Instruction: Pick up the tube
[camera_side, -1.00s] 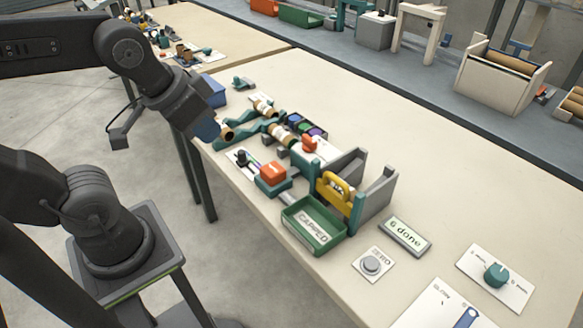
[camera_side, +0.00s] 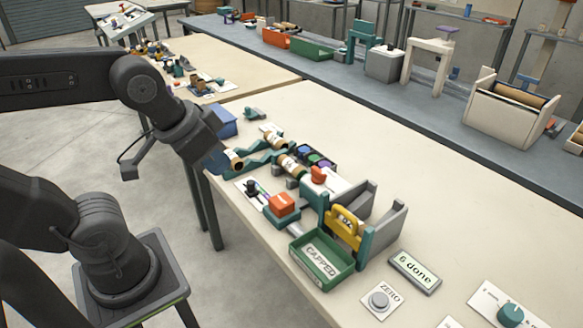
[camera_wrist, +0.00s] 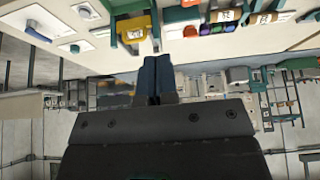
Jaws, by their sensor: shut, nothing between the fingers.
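My gripper (camera_side: 217,161) hangs at the table's left edge in the side view. In the wrist view its two blue fingers (camera_wrist: 158,80) are together with nothing between them. A short brown tube (camera_side: 235,160) shows right beside the fingertips in the side view; I cannot tell whether they touch. Two more brown tubes with white labels, a farther tube (camera_side: 271,138) and a nearer tube (camera_side: 291,165), lie by the teal rails (camera_side: 259,158). Labelled tubes also show at the top right of the wrist view (camera_wrist: 263,18).
A blue box (camera_side: 224,122) is at the back left.

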